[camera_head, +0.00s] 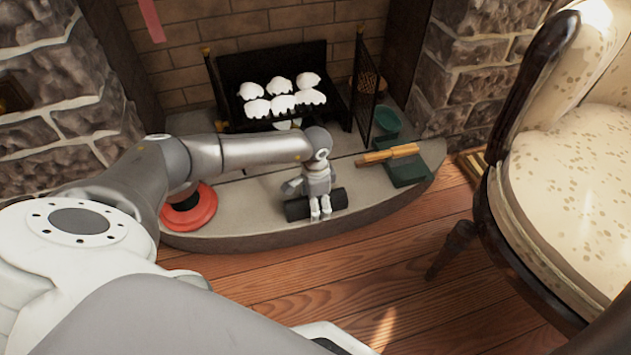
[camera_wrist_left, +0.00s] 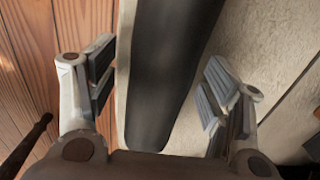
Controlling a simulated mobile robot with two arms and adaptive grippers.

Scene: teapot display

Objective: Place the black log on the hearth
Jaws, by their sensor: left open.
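The black log (camera_head: 297,210) lies on the grey stone hearth (camera_head: 245,212) near its front edge, in front of the fireplace. My left gripper (camera_head: 320,212) is over the middle of the log, pointing down, and hides part of it. In the left wrist view, the log (camera_wrist_left: 168,65) runs between the two spread fingers of my left gripper (camera_wrist_left: 160,72). A gap shows on both sides, and the fingers are open. The hearth (camera_wrist_left: 265,40) shows to the right of the log there. My right gripper is not in view.
A black grate with white lumps (camera_head: 282,105) stands in the fireplace beside a mesh screen (camera_head: 366,88). A red disc (camera_head: 197,219) lies at the hearth's left. A green dustpan (camera_head: 408,172) and yellow-handled brush (camera_head: 390,153) lie right. An armchair (camera_head: 570,190) stands on the wooden floor.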

